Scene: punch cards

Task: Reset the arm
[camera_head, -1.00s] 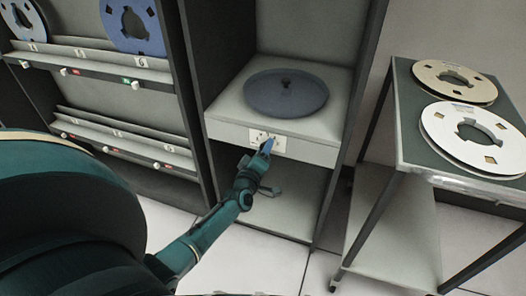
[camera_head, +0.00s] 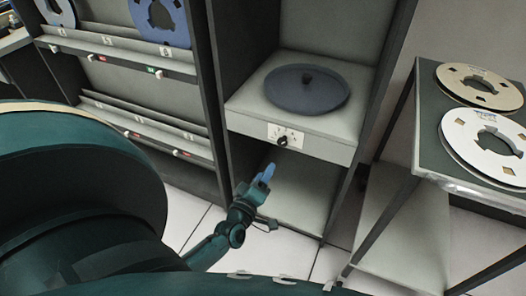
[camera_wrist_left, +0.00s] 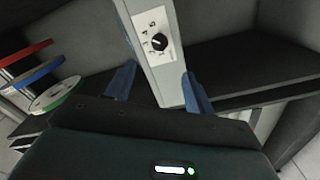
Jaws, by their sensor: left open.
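My left gripper (camera_head: 268,172) is below and in front of the shelf's front edge in the head view, apart from the knob. In the left wrist view its two blue fingers (camera_wrist_left: 158,88) are spread apart with nothing between them. A black knob (camera_head: 282,141) sits on a white dial plate (camera_head: 291,134) on the shelf front. The knob (camera_wrist_left: 158,42) also shows beyond the fingers in the left wrist view. My right gripper is not seen.
A dark round platter (camera_head: 306,90) lies on the shelf (camera_head: 262,105). At the right, a cart (camera_head: 428,152) carries cream and white reels (camera_head: 487,140). The floor shows between cabinet and cart.

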